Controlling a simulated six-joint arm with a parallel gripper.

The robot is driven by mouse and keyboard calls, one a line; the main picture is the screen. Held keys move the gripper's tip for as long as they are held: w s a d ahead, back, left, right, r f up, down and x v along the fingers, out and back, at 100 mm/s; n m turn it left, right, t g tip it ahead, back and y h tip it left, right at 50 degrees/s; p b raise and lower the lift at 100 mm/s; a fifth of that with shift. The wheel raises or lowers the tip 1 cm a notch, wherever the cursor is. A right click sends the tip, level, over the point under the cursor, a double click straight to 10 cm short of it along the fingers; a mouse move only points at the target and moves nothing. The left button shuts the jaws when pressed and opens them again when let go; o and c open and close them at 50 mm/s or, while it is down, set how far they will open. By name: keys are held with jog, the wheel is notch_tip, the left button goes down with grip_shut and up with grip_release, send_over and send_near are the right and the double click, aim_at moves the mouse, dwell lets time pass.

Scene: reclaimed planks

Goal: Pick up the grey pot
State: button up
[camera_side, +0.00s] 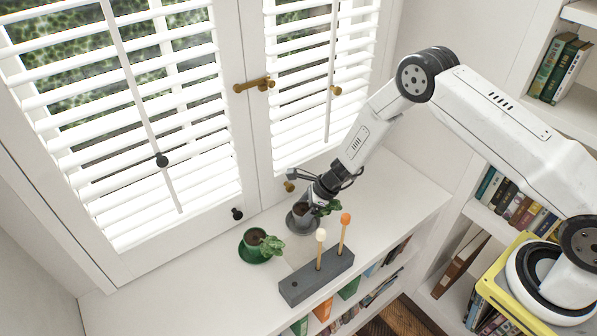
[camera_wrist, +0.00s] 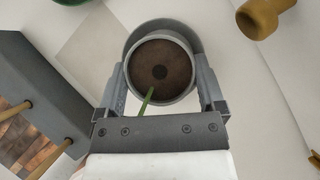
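The grey pot (camera_wrist: 191,86) is round with dark brown soil and a green stem in it. In the side view the pot (camera_side: 301,211) stands at or just above a grey saucer (camera_side: 296,225) on the white shelf top, partly hidden by my wrist. The saucer's rim (camera_wrist: 160,22) shows behind the pot in the wrist view. My gripper (camera_wrist: 160,75) has one finger on each side of the pot, very close to its wall. I cannot tell whether both fingers press on it. Green leaves (camera_side: 329,208) show beside the gripper in the side view.
A green pot (camera_side: 254,237) with a leafy plant stands on a green saucer to the left. A dark grey block (camera_side: 317,276) holds two upright sticks with orange and cream tops, close in front. Shuttered windows (camera_side: 125,100) with brass handles stand behind.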

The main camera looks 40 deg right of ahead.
grip_shut()
jog(key=shift+r, duration=0.1)
jog(key=shift+r, duration=0.1)
notch_tip(320, 180, up, 10)
dwell(0.6)
dwell(0.7)
jog(key=shift+r, duration=1.35)
jog(key=m, duration=0.1)
send_near(295, 209)
jog(key=shift+t, duration=0.4)
jog(key=shift+s+x, duration=0.15)
jog(key=shift+x, duration=1.05)
jog(key=shift+s+x, duration=0.15)
jog(key=shift+x, duration=1)
